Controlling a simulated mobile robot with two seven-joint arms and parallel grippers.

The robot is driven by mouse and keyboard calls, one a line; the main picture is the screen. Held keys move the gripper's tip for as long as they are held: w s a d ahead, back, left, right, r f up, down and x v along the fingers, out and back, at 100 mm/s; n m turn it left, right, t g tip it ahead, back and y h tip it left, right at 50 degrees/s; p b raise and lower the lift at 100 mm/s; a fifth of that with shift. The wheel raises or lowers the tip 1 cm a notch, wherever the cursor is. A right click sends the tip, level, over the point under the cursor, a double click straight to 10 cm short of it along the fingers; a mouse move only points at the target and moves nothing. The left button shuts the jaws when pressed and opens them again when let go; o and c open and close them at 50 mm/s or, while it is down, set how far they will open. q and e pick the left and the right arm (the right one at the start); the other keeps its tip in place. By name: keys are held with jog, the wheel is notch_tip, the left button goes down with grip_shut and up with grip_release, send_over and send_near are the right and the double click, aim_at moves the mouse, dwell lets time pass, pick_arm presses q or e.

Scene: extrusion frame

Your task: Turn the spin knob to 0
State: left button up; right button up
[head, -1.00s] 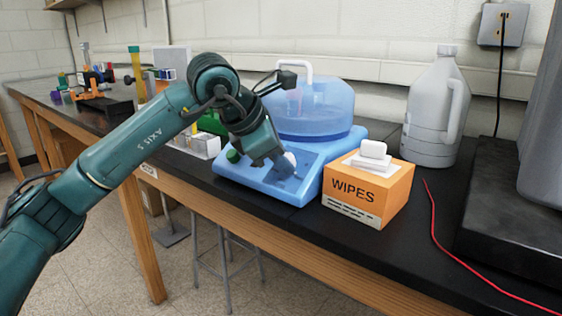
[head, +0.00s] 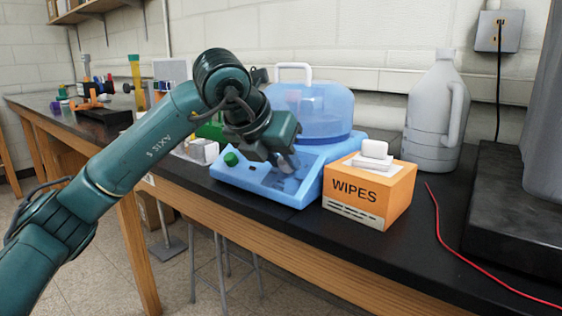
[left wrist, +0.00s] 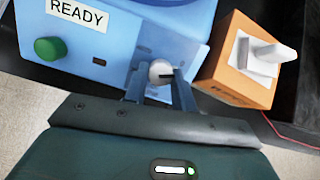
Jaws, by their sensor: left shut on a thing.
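The spin knob (left wrist: 158,73) is a round, pale grey knob with a dark pointer line, on the sloped front panel of the blue machine (head: 262,180). In the left wrist view its line points roughly right. My left gripper (left wrist: 160,86) has one finger on each side of the knob and is shut on it. In the head view the left gripper (head: 288,162) is over the panel and covers the knob. No scale marks or numbers can be read. My right gripper is not in view.
A green button (left wrist: 48,49) and a READY label (left wrist: 78,12) are on the same panel. The orange WIPES box (head: 368,192) stands close on the right. A grey jug (head: 435,115) is behind it. A red cable (head: 446,240) lies on the black bench.

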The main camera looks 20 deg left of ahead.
pick_arm(q)
jog(key=shift+n, duration=0.6)
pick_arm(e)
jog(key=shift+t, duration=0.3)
pick_arm(q)
jog(key=o, duration=1)
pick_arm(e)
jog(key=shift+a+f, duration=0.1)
pick_arm(q)
jog(key=p+v, duration=0.1)
jog(key=v, duration=1.2)
jog(key=shift+s+d, duration=0.1)
jog(key=shift+d, duration=0.05)
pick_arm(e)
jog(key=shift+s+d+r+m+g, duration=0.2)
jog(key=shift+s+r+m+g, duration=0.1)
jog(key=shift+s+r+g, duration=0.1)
